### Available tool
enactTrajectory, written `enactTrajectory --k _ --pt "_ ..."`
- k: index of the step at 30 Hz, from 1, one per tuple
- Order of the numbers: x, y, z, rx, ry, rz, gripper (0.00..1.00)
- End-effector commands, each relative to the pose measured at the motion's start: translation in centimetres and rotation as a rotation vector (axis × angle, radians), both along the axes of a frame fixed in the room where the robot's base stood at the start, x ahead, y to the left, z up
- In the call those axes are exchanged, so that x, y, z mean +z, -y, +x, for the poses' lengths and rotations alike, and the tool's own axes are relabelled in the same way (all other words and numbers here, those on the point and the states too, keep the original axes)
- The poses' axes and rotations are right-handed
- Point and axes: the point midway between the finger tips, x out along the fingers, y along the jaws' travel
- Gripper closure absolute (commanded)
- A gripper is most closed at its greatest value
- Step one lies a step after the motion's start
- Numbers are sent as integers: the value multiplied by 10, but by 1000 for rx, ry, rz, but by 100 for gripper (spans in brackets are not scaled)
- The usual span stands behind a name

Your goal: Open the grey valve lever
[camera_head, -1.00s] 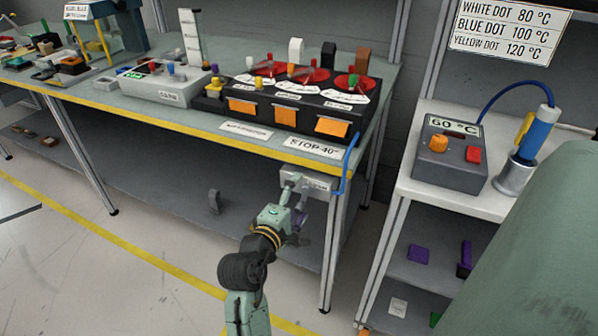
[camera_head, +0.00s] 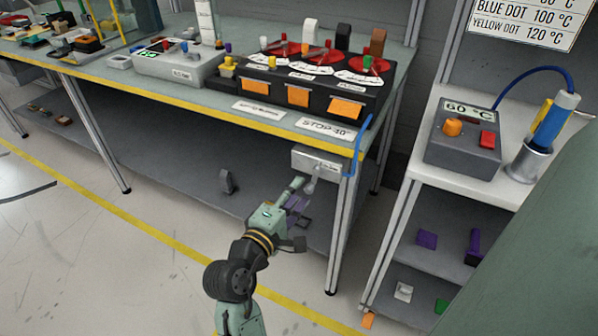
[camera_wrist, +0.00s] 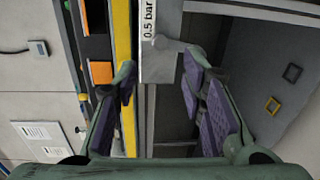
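The valve box (camera_head: 318,161) is a pale grey block fixed under the bench's front right edge. A small grey lever (camera_head: 310,187) shows below its front. In the wrist view the box face (camera_wrist: 158,65) bears the label "0.5 bar", and the grey lever (camera_wrist: 165,43) stands just beyond my fingertips. My gripper (camera_head: 296,205) is in front of and slightly below the box. In the wrist view my gripper (camera_wrist: 160,78) is open, its purple-padded fingers wide apart with nothing between them. I cannot tell whether it touches the lever.
A blue hose (camera_head: 356,150) runs down beside the box's right end, near the bench leg (camera_head: 341,225). The yellow-edged benchtop (camera_head: 190,105) is above my gripper. A grey lower shelf (camera_head: 180,160) lies behind it. A side table (camera_head: 420,170) stands to the right.

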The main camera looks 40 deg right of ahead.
Motion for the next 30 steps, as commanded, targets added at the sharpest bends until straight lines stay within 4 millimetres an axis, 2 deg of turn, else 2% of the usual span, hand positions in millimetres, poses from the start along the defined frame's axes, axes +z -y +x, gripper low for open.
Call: enactTrajectory --k 18,30 --pt "-1 -40 -16 2 -2 0 62" --pt "0 -44 -18 1 0 1 62"
